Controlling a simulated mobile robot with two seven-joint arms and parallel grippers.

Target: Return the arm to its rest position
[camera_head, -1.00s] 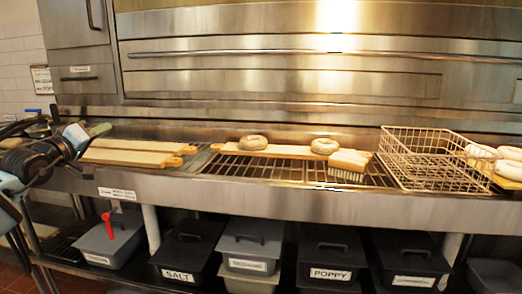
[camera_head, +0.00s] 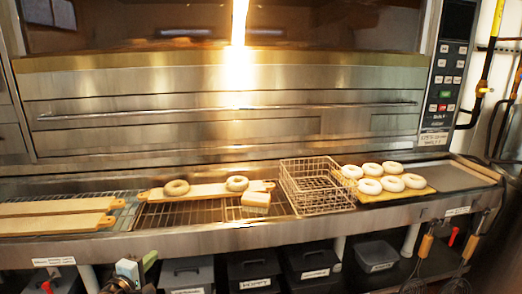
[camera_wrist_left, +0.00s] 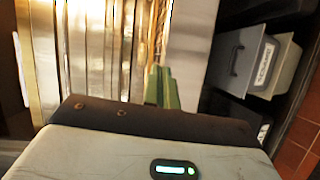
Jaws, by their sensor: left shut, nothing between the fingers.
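My left gripper (camera_head: 148,260) is low in the head view, at the bottom edge left of centre, in front of the counter's front edge and the bins below. Its green fingers also show in the left wrist view (camera_wrist_left: 161,87), shut together with nothing between them. Most of my left arm is out of the head view. My right gripper is not in view.
Black bins (camera_head: 253,271) and a grey bin (camera_head: 376,255) sit below.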

